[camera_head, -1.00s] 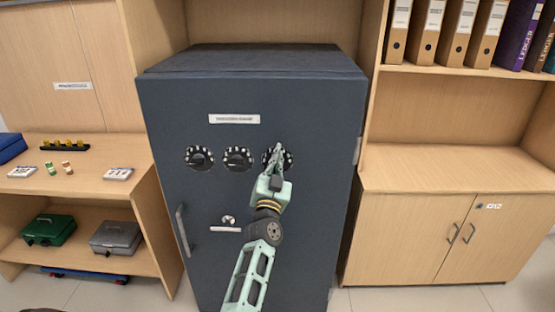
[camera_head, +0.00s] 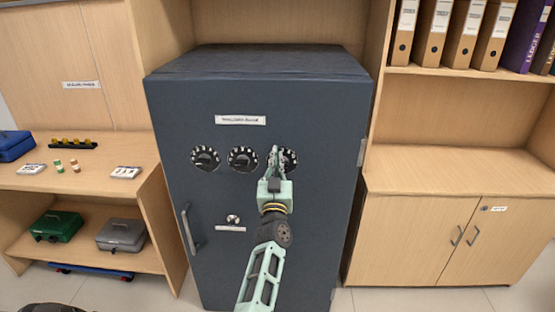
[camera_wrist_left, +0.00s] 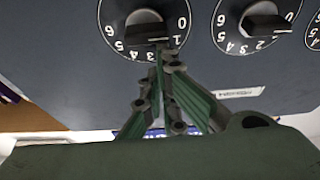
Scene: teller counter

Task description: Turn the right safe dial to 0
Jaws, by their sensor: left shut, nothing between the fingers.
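The right safe dial (camera_head: 290,159) is the rightmost of three black dials on the dark blue safe (camera_head: 262,105). My left gripper (camera_head: 276,153) is in front of its left part and hides some of it. In the left wrist view, which is upside down, the right dial (camera_wrist_left: 147,27) is at the top left, with its numbers and black knob showing. My left gripper (camera_wrist_left: 160,52) is shut and empty, its tips at the dial's edge by the knob. I cannot tell whether they touch it. My right gripper is out of view.
The middle dial (camera_head: 243,159) and left dial (camera_head: 205,158) sit close beside it. A door handle (camera_head: 190,229) and small lock (camera_head: 233,219) are lower on the safe. Wooden shelves (camera_head: 115,200) stand left and a cabinet (camera_head: 420,240) right.

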